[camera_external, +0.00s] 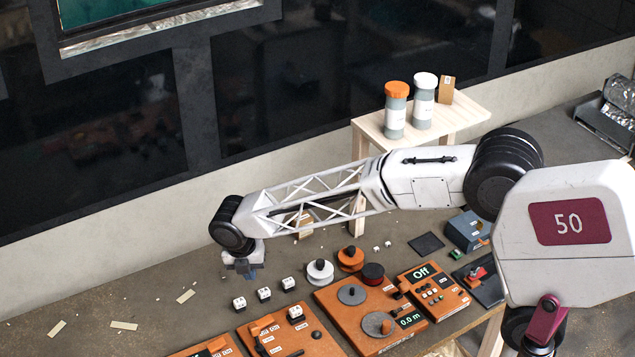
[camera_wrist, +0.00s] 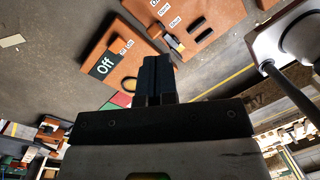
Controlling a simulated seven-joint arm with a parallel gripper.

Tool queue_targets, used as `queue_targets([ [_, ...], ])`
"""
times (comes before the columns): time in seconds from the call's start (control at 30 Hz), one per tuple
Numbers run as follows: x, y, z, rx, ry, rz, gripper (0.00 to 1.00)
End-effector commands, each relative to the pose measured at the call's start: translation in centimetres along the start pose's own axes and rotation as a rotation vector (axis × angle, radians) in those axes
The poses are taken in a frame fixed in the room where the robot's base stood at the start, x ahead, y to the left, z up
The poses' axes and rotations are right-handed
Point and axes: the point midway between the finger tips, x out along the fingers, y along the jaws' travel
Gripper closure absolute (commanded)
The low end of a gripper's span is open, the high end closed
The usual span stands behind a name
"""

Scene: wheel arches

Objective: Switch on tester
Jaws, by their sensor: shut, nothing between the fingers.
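An orange box with an "Off" display (camera_wrist: 104,66) lies left of the fingers in the wrist view, with a yellowish ring partly visible near the fingertips. The fingers hide part of it. It seems to match the orange box cut off at the bottom edge (camera_external: 204,350) in the external view. No readable label names either box as the tester.
An orange board with a lever and labels (camera_external: 272,336) adjoins it; the board also shows in the wrist view (camera_wrist: 205,22). Right of it are a spool board (camera_external: 346,318) and another "Off" box (camera_external: 443,300). White blocks (camera_external: 264,294) stand behind. The bench's left is mostly clear.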

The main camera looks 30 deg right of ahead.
Motion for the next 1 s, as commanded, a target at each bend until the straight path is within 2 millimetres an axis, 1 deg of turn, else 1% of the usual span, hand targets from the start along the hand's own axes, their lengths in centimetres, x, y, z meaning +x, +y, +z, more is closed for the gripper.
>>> queue_targets([
  [0.03,0.4,1.4,-0.7,-0.051,-0.001,-0.006,1.00],
  [0.3,2.1,7.2,-4.2,-0.328,-0.008,-0.037,1.00],
  [0.4,2.8,9.0,-5.5,-0.416,-0.010,-0.047,1.00],
  [0.5,3.4,10.4,-6.5,-0.484,-0.010,-0.056,1.00],
  [0.6,3.7,11.4,-7.2,-0.533,-0.011,-0.060,1.00],
  [0.7,3.9,11.9,-7.7,-0.561,-0.011,-0.064,1.00],
  [1.0,4.0,12.1,-7.8,-0.575,-0.011,-0.065,1.00],
])
